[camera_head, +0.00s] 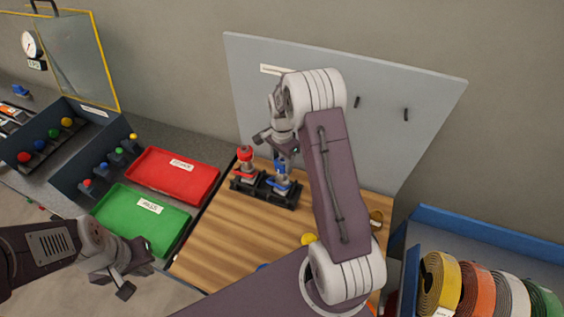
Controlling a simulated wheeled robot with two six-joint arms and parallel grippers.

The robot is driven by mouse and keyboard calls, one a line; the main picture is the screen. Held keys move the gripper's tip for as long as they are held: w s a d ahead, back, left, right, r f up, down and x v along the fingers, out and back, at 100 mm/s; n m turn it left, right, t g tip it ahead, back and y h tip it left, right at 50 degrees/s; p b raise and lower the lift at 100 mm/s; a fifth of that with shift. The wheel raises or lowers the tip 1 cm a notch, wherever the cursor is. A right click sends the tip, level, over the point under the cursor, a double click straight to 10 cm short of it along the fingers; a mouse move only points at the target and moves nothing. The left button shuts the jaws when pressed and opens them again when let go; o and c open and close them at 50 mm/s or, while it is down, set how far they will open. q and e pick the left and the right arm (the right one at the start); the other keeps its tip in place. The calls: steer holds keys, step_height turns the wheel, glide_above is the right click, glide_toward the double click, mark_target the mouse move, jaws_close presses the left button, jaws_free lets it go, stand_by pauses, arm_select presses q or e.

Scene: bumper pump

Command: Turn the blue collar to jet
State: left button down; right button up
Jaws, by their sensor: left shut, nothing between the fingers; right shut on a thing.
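A blue-collared fitting (281,184) stands upright in the right part of a black holder (262,190) on the wooden board. A similar red fitting (245,163) stands in the left part. My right gripper (281,150) is above the blue fitting and shut on its blue collar (280,166). The fingertips are small and partly hidden by my wrist, so the exact grip and the collar's setting cannot be read. My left gripper (132,270) is shut and empty at the lower left, in front of the green tray.
A red tray (173,174) and a green tray (140,219) lie left of the wooden board (225,235). A grey pegboard (375,90) stands behind. Rolled coloured straps (470,290) sit in a blue bin at right. My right arm hides part of the board.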

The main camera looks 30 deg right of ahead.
steer(key=shift+m, duration=0.3)
steer(key=o, duration=1.4)
steer(key=shift+w+r, duration=0.1)
steer(key=shift+r, duration=0.25)
step_height(320, 180, up, 8)
steer(key=shift+r+b, duration=0.2)
steer(key=shift+b, duration=0.95)
